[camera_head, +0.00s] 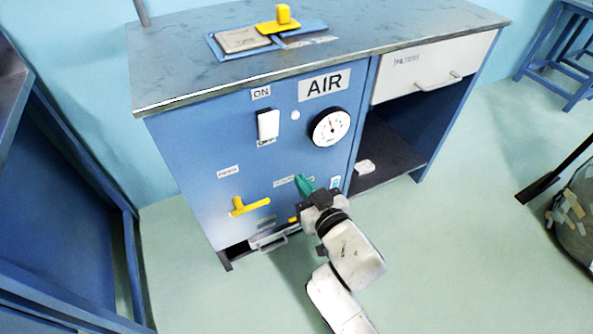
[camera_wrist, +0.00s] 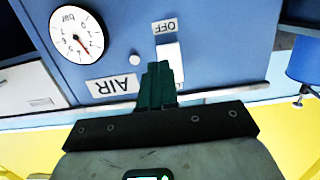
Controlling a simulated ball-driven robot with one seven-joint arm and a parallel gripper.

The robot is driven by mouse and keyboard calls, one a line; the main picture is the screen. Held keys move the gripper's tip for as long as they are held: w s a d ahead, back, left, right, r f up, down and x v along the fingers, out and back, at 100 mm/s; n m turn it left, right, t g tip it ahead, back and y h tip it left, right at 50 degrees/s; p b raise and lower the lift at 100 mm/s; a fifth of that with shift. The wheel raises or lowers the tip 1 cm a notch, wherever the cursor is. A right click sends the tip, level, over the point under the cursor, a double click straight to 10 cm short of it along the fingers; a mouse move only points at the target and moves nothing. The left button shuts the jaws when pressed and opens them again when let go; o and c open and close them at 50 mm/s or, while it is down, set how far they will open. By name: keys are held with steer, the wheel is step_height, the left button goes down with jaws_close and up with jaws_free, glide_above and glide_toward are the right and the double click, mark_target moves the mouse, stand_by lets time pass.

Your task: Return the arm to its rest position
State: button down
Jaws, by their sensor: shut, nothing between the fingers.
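My gripper (camera_head: 299,180) has green fingers and stands in front of the lower right part of the blue cabinet front (camera_head: 185,150). In the head view, its fingers point up and left toward the panel and cover part of a small label. In the wrist view, the green fingers (camera_wrist: 159,68) are together with nothing between them. They overlap the lower edge of the white switch (camera_wrist: 171,52) in that picture; I cannot tell how far they are from the panel. My white arm reaches up from the bottom of the head view.
The panel carries a rocker switch (camera_head: 268,125), a round gauge (camera_head: 330,127) and a yellow handle (camera_head: 250,206) left of my gripper. A blue tray (camera_head: 219,48) lies on the bench top. A white drawer (camera_head: 435,70) is right. Open floor (camera_head: 450,270) lies right of my arm.

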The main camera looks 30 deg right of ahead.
steer(key=shift+s, duration=0.4)
steer(key=s+d+f+m+g+h, duration=0.1)
steer(key=s+d+f+g, duration=0.4)
steer(key=s, duration=0.4)
steer(key=s+d+f+g, duration=0.2)
steer(key=s+f+g, duration=0.4)
steer(key=s+f, duration=0.15)
steer(key=s+g, duration=0.4)
steer(key=s, duration=0.7)
step_height(320, 180, up, 15)
steer(key=s+p, duration=0.1)
steer(key=p, duration=1.4)
steer(key=shift+a+f+n+y, duration=0.2)
steer(key=shift+n+y, duration=0.1)
steer(key=shift+y, duration=0.1)
